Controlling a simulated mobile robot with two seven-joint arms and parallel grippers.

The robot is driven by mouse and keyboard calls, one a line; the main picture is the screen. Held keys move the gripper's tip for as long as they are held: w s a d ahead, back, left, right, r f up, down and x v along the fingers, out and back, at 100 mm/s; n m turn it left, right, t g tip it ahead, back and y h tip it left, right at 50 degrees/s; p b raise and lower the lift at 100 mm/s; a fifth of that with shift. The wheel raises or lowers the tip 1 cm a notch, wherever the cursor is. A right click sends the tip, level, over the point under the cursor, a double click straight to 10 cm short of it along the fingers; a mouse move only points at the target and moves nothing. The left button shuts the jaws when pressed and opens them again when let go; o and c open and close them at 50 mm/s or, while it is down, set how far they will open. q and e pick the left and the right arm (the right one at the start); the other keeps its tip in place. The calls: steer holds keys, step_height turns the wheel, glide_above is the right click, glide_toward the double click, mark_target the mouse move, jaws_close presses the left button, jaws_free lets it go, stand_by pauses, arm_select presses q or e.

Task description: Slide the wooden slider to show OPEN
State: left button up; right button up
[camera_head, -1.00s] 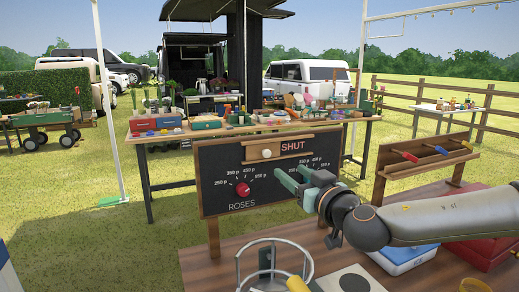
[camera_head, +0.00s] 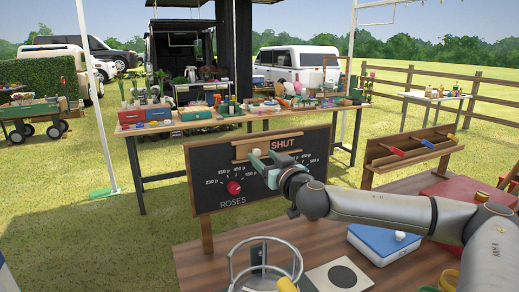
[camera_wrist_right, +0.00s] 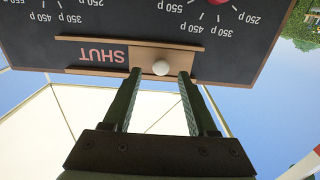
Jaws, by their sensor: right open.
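The wooden slider (camera_head: 243,150) sits at the left of a wooden track on a black chalkboard (camera_head: 215,165). The red word SHUT (camera_head: 285,144) shows to its right. The slider's pale round knob (camera_head: 257,153) is partly behind my right gripper (camera_head: 262,160) in the head view. In the right wrist view, which is upside down, the knob (camera_wrist_right: 160,67) lies between the tips of my open right gripper (camera_wrist_right: 160,74), with a gap visible on both sides. My left gripper is not in view.
A red dial (camera_head: 234,187) is below the track on the board. A wooden table (camera_head: 200,255) in front carries a wire ring holder (camera_head: 262,262) and a blue-and-white box (camera_head: 380,243). A wooden rack with colored handles (camera_head: 410,150) stands at right.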

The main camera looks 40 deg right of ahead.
mark_target(255, 151)
steer(key=shift+p+x, duration=0.5)
steer(key=shift+x, duration=0.95)
jaws_close()
stand_by(0.5)
